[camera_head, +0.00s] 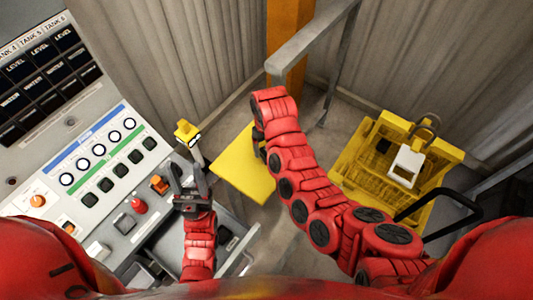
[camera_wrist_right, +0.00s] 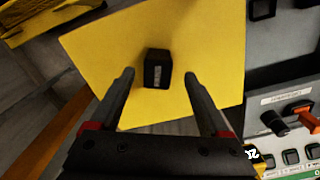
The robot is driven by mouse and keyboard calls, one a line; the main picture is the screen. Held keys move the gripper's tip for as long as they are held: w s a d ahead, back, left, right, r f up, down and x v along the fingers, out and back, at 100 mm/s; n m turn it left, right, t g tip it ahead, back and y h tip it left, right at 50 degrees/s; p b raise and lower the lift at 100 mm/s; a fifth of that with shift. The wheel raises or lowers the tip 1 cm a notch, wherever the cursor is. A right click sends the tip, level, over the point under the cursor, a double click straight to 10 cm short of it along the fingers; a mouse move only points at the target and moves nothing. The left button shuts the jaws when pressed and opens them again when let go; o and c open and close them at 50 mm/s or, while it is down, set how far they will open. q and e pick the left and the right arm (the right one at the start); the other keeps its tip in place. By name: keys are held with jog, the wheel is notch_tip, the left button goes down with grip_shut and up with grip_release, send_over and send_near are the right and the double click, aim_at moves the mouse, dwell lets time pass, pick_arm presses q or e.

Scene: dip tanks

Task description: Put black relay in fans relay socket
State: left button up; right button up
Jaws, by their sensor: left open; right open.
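The black relay (camera_wrist_right: 157,68), a small dark block with a pale label, rests on a yellow plate (camera_wrist_right: 85,45) in the right wrist view. My right gripper (camera_wrist_right: 160,78) is open and empty, its two fingertips apart on either side of the relay's near end. In the head view the yellow plate (camera_head: 240,172) shows beside the panel, with the relay out of sight there. My right gripper is mostly hidden behind its arm. My left gripper (camera_head: 188,172) is open and empty, in front of the control panel. I cannot make out the fans relay socket.
A sloped control panel (camera_head: 75,205) with buttons and switches fills the left. An open grey drawer or box (camera_head: 190,245) lies beneath my left arm. A yellow crate (camera_head: 360,165) with a white item stands at right. A grey rail (camera_head: 310,38) crosses at the back.

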jog(key=shift+f+p, duration=0.3)
jog(key=shift+w+f, duration=0.2)
jog(key=shift+f, duration=0.15)
jog(key=shift+f+p, duration=0.6)
jog(key=shift+f, duration=1.05)
grip_shut()
